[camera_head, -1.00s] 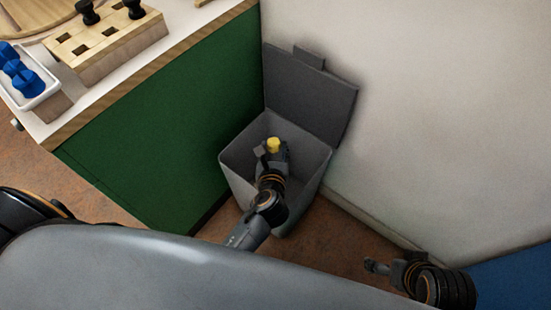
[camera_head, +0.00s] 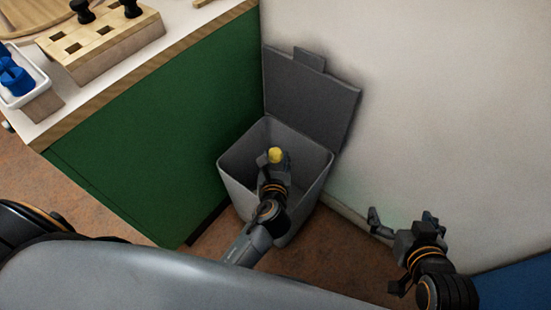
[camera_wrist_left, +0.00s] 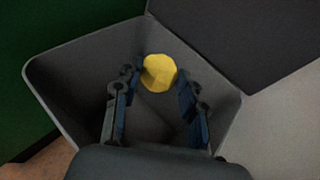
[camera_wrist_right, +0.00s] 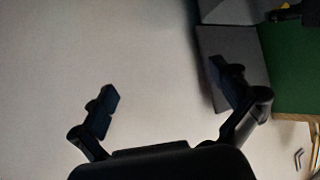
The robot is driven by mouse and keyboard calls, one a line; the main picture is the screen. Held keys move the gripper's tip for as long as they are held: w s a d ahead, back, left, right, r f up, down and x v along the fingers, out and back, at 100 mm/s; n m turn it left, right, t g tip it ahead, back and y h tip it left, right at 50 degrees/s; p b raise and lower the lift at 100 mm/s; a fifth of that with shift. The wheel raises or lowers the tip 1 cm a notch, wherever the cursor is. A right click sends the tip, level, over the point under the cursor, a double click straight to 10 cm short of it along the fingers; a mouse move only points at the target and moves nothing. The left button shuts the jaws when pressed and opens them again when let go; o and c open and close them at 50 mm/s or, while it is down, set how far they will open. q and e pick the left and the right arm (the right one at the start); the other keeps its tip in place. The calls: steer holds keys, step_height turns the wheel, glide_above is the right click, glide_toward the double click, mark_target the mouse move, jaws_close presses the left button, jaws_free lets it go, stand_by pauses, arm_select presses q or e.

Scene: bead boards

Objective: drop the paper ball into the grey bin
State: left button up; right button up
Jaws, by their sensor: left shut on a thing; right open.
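The paper ball (camera_head: 276,155) is yellow and faceted. My left gripper (camera_head: 275,160) is shut on it and holds it over the mouth of the grey bin (camera_head: 232,180). In the left wrist view the ball (camera_wrist_left: 159,72) sits at the fingertips, with the bin's inner walls (camera_wrist_left: 80,75) around and below it. The bin stands on the floor with its dark lid (camera_head: 310,95) raised against the wall. My right gripper (camera_head: 405,218) is open and empty beside the pale wall, right of the bin. In the right wrist view its fingers (camera_wrist_right: 165,95) are spread apart.
A green-sided counter (camera_head: 150,140) stands left of the bin. On it are a wooden block with holes (camera_head: 100,45) and a white tray (camera_head: 38,85) with blue pieces. The pale wall (camera_head: 440,100) closes off the right side. A blue surface (camera_head: 520,280) lies at the lower right.

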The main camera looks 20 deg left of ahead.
arm_select(q)
step_height(320, 180, down, 2)
steer(key=shift+f+b, duration=0.1)
steer(key=shift+b, duration=1.05)
steer(key=shift+f+b, duration=0.9)
steer(key=shift+b, duration=0.2)
arm_select(e)
steer(key=w+a+r+t+y, duration=0.1)
steer(key=a+r+t+y, duration=0.1)
steer(key=r+t, duration=0.4)
steer(key=w+a+r+t+y, duration=0.1)
steer(key=r+t, duration=0.5)
steer(key=r, duration=0.7)
steer(key=shift+w+a+n+y, duration=0.35)
steer(key=shift+w+y, duration=0.25)
steer(key=shift+w, duration=0.1)
arm_select(q)
steer(key=o, duration=0.7)
steer(key=shift+o, duration=0.2)
steer(key=v, duration=1.2)
steer(key=shift+f, duration=0.1)
